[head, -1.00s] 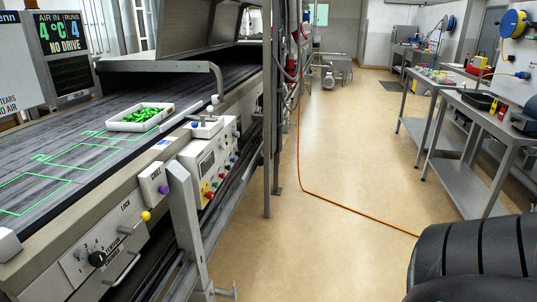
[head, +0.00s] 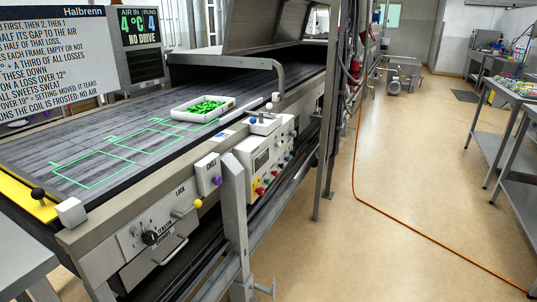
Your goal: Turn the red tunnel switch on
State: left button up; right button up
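A grey control panel (head: 262,158) is fixed to the near side of the dryer's belt frame, left of centre. It carries a small screen, a few coloured knobs and a red knob (head: 260,191) low on its left part. Another red part (head: 355,67) shows on the post beside the hood, among cables. I cannot tell which red part is the tunnel switch, or its position; labels are too small to read. Neither of my grippers is in view.
The belt (head: 60,145) bears a white tray (head: 203,108) of green pieces. A grey post (head: 235,215) stands in front of the frame. An orange cable (head: 400,222) crosses the open floor (head: 430,170). Workbenches (head: 515,100) stand at the right. A display (head: 140,35) reads "NO DRIVE".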

aim_at(261, 190)
jog(key=u, duration=0.4)
jog(key=i+l+u, duration=0.25)
jog(key=u, duration=0.15)
jog(key=i+l+u, duration=0.4)
jog(key=i+l, duration=0.2)
jog(key=l, duration=0.15)
jog(key=i+l+u, duration=0.15)
jog(key=l, duration=0.25)
jog(key=i+l, duration=0.3)
jog(key=l+u, duration=0.05)
jog(key=l, duration=0.05)
